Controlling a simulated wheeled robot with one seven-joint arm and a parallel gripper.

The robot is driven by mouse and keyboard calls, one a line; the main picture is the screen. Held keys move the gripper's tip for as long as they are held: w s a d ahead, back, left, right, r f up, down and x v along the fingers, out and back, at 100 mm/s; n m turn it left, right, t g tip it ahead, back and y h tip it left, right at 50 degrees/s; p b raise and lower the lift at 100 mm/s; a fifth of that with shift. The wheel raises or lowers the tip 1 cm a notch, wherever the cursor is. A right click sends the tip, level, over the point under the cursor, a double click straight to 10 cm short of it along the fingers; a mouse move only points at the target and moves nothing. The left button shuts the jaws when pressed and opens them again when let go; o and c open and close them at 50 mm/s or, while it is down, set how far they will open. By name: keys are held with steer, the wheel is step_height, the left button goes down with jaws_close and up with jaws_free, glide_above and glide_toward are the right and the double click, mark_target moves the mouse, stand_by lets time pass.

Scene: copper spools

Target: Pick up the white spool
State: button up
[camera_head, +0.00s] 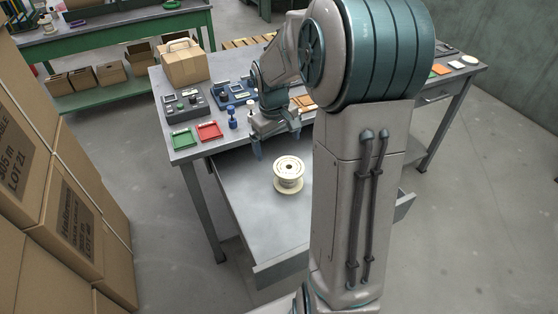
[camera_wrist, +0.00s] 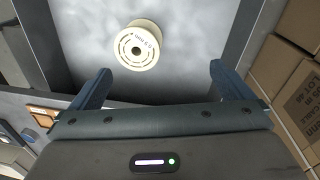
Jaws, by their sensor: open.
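The white spool (camera_head: 289,175) is cream-white and stands upright on the bare floor of the open drawer (camera_head: 265,230). In the wrist view the spool (camera_wrist: 138,46) shows from above, with its round flange and dark centre hole, beyond the fingertips and between their lines, left of centre. My gripper (camera_head: 278,150) is open and empty, above the drawer's back part by the table edge, behind and left of the spool in the head view. Its two fingers also show in the wrist view (camera_wrist: 160,80), apart from the spool.
The workbench (camera_head: 185,150) carries a green tray (camera_head: 183,139), a red tray (camera_head: 209,130), blue parts and a cardboard box (camera_head: 184,65). Stacked cartons (camera_head: 60,190) stand at the left. The drawer around the spool is clear, with raised walls at its edges.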

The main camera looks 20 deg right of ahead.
steer(key=y, duration=0.1)
glide_above(289, 166)
step_height(289, 166, down, 7)
steer(key=shift+n+g, duration=0.3)
steer(key=shift+n, duration=0.1)
steer(key=f, duration=0.5)
steer(key=f+p, duration=0.1)
steer(key=f, duration=0.2)
steer(key=shift+w+f, duration=0.25)
steer(key=shift+f, duration=0.1)
steer(key=shift+s+f+p, duration=0.15)
steer(key=shift+f+p, duration=0.1)
steer(key=shift+f, duration=1.15)
steer(key=shift+s+f+p, duration=0.15)
steer(key=shift+f+p, duration=0.1)
steer(key=shift+f, duration=1.15)
steer(key=shift+r, duration=0.1)
steer(key=c, duration=0.9)
